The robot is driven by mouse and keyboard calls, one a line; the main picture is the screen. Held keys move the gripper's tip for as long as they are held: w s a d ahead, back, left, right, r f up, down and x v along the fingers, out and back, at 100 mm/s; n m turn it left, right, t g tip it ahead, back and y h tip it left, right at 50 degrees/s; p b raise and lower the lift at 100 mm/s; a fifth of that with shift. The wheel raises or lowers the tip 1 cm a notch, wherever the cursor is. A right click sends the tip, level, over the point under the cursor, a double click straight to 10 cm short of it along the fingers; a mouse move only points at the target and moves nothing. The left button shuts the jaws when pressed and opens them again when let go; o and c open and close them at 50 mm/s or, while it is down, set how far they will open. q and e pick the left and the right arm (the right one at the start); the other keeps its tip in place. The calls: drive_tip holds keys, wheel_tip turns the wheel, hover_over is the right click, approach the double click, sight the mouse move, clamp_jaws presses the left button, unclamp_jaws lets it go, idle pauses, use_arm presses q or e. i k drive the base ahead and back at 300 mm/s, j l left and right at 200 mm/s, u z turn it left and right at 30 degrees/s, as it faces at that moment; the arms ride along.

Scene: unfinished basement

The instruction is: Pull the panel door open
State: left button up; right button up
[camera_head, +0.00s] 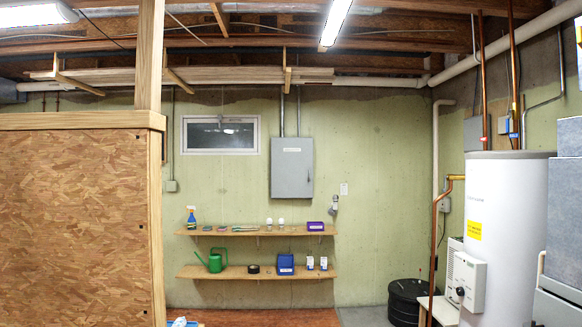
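The panel door is the grey front of an electrical panel (292,168) on the far concrete wall, right of a small window. It looks shut and flush with its box, with a small label near its top. Conduits run up from the top of the box. Neither of my grippers shows in the head view, so I cannot see where they are or whether they hold anything.
Below the panel are an upper shelf (255,232) and a lower shelf (300,275) with small items. An OSB partition (75,215) closes the left. A white water heater (500,235), a black bin (408,300) and a grey cabinet (562,220) stand right.

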sight(292, 158)
drive_tip(key=i+z, duration=0.3)
drive_tip(key=i, duration=4.65)
